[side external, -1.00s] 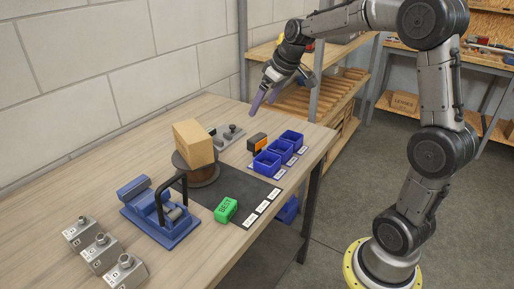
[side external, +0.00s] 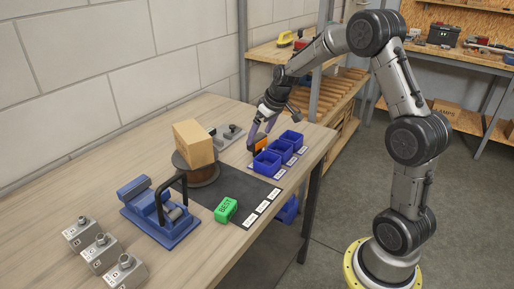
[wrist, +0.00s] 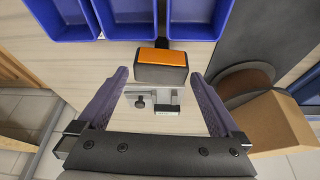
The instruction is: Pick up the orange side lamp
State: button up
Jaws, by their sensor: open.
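The orange side lamp (wrist: 162,57) is a small block with an orange top face and a dark body. In the side external view the lamp (side external: 260,146) stands on the table behind the blue bins. My gripper (side external: 258,139) is low over it, fingers pointing down. In the wrist view my gripper (wrist: 160,77) is open, one purple finger on each side of the lamp's near end, with a gap on both sides. The lamp appears untouched. How far the fingertips reach down its sides is hard to tell.
Blue bins (side external: 267,163) stand close beside the lamp. A cardboard box (side external: 194,143) sits on a dark round turntable (side external: 197,172). A grey metal fixture (wrist: 153,99) lies behind the lamp.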

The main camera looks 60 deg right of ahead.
aim_at(257, 137)
jog(key=shift+x, duration=1.8)
jog(key=c, duration=1.1)
jog(key=shift+w+r, duration=0.1)
jog(key=shift+c, duration=0.6)
jog(key=shift+r, duration=0.1)
